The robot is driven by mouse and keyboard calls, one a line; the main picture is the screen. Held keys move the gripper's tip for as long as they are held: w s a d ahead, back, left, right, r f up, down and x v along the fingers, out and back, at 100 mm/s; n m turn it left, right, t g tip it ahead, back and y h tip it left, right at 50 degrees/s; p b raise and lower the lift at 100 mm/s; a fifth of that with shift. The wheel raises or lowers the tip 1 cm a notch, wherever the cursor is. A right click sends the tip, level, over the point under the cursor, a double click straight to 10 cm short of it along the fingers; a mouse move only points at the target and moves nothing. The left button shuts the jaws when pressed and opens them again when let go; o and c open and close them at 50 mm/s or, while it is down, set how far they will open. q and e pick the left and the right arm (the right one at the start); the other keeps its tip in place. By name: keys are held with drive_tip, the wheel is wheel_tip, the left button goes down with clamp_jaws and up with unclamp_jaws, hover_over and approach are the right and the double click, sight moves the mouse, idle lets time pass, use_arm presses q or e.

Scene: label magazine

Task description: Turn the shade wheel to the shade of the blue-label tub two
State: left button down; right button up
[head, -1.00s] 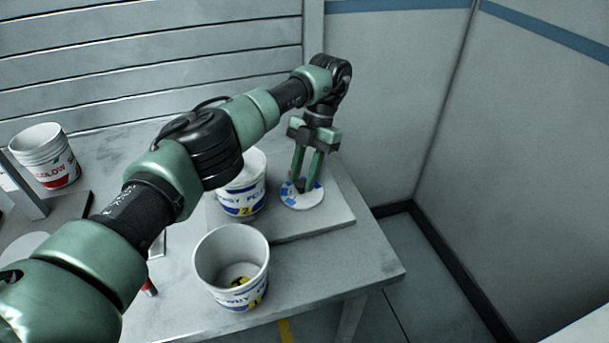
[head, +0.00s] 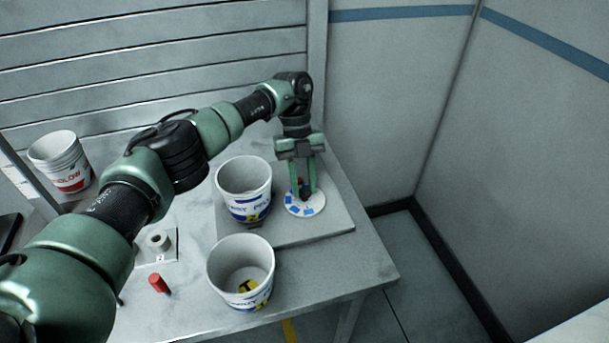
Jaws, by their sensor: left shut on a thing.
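The shade wheel (head: 317,208) is a white disc with blue patches, lying on a grey board at the right of the table. My left gripper (head: 304,194) points down over it, its two green fingers shut on the dark knob at its middle. Part of the wheel's face is hidden by the fingers. The blue-label tub two (head: 239,204) stands upright just left of the wheel, with a yellow patch on its label. What lies in tub two cannot be seen. My right gripper is not in view.
Another blue-label tub (head: 218,270) with something yellow and black inside stands near the table's front edge. A red-label tub (head: 55,158) stands at the back left. A red cylinder (head: 158,282) and a small plate with a grey ring (head: 159,241) lie at the left front.

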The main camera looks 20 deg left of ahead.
use_arm(q)
drive_tip(key=shift+a+n+t+h+p, duration=0.1)
drive_tip(key=shift+n+t+h+p, duration=0.3)
drive_tip(key=shift+n+p, duration=1.05)
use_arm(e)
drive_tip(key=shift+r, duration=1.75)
use_arm(q)
drive_tip(key=c, duration=1.1)
unclamp_jaws()
drive_tip(key=b+v, duration=0.3)
drive_tip(key=v, duration=0.4)
drive_tip(key=shift+r, duration=0.35)
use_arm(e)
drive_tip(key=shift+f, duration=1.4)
use_arm(q)
drive_tip(key=shift+a, duration=0.15)
